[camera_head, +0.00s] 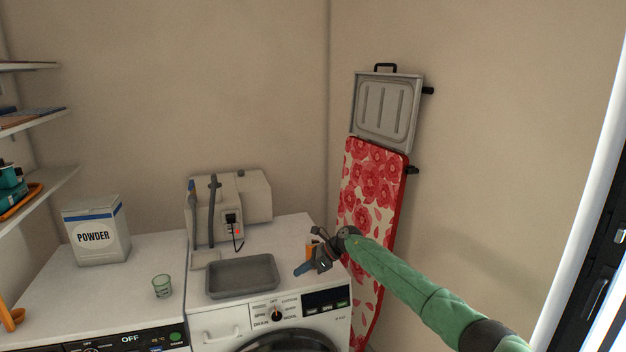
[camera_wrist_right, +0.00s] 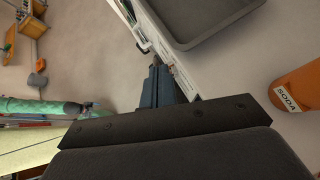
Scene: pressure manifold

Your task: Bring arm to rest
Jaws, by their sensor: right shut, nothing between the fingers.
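My right arm (camera_head: 410,290) reaches in from the lower right, over the front right corner of the white washing machine. Its gripper (camera_head: 300,270) has blue fingers that point left, near the grey tray (camera_head: 243,290). In the right wrist view the gripper (camera_wrist_right: 156,68) is shut with nothing in it, beside the machine's front edge and above the floor. The tray also shows at the top of that view (camera_wrist_right: 205,40). My left gripper does not show in the head view.
A beige box unit (camera_head: 260,196) with a hose and a red light stands behind the tray. A glass (camera_head: 162,286) and a powder box (camera_head: 97,232) stand to the left. An orange soda container (camera_wrist_right: 296,88) is close to the right gripper. A floral ironing board (camera_head: 368,185) hangs behind the arm.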

